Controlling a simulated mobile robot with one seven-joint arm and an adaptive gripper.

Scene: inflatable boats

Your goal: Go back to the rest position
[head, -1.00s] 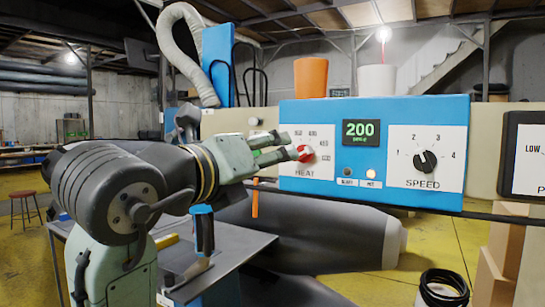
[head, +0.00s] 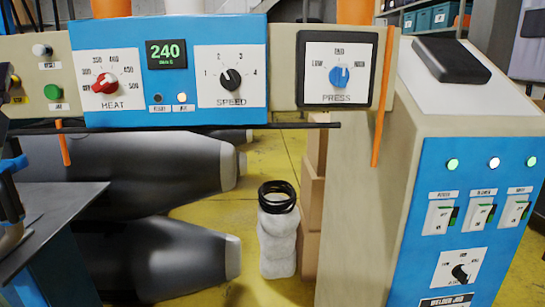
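My gripper is not in this view. The panel shows a red HEAT knob (head: 105,83), a black SPEED knob (head: 231,79) and a blue PRESS knob (head: 339,76). The green display (head: 167,54) on the blue panel (head: 180,110) reads 240. A dark shape cut off at the far left edge may be part of my arm; I cannot tell.
A grey table (head: 60,205) stands at lower left, with a blue-handled tool (head: 10,185) at the edge. Grey inflatable tubes (head: 150,170) lie behind it. A white container with black rings (head: 278,240) stands on the yellow floor. A welder cabinet (head: 455,190) fills the right.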

